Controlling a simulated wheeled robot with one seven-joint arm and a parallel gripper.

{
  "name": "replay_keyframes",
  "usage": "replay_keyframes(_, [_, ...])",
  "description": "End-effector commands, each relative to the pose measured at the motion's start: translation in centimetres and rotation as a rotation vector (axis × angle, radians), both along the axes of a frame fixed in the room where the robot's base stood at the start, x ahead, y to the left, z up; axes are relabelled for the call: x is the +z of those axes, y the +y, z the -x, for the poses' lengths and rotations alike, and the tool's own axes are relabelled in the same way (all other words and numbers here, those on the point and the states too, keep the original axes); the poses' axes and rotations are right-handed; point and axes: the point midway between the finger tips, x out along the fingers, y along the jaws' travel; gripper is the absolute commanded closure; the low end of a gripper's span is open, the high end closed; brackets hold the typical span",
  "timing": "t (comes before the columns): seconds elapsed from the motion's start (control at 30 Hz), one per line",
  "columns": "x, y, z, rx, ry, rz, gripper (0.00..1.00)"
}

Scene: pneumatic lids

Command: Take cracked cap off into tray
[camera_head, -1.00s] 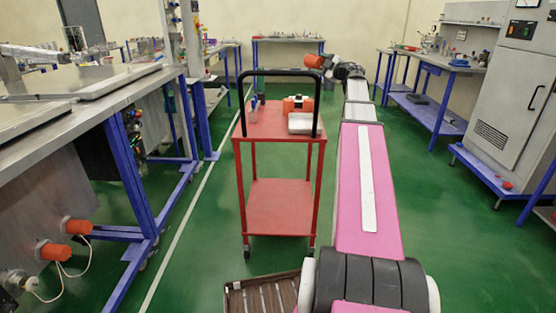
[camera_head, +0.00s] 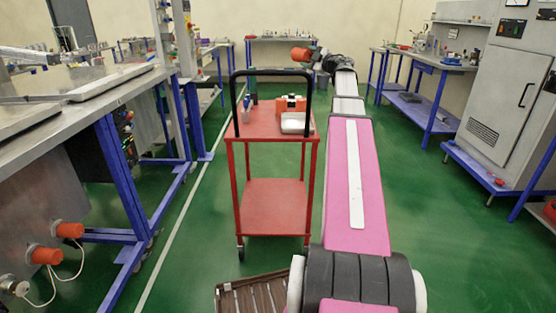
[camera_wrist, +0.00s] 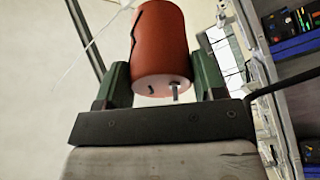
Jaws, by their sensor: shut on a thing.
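My gripper (camera_wrist: 163,76) is shut on an orange-red cylindrical cap (camera_wrist: 160,40). A dark jagged crack runs down the cap's upper left side in the wrist view, and a thin white cord shows beside it. In the head view the cap (camera_head: 301,55) is held high, beyond the red cart, at the end of my stretched-out arm. A bare metal fitting (camera_head: 14,287) shows on the left panel.
Two orange caps (camera_head: 69,230) with white cords sit on the left panel. The red cart (camera_head: 262,124) has a black handle and carries an orange-and-black item (camera_head: 291,104) and small bottles. A brown slatted crate (camera_head: 235,297) lies on the floor.

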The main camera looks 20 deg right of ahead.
Motion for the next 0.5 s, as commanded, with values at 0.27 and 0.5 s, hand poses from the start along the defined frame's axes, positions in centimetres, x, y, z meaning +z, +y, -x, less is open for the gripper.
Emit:
replay_keyframes(0.27, [-1.6,0.0,0.0,0.000,0.000,0.000,0.61])
replay_keyframes(0.5, [-1.6,0.0,0.0,0.000,0.000,0.000,0.21])
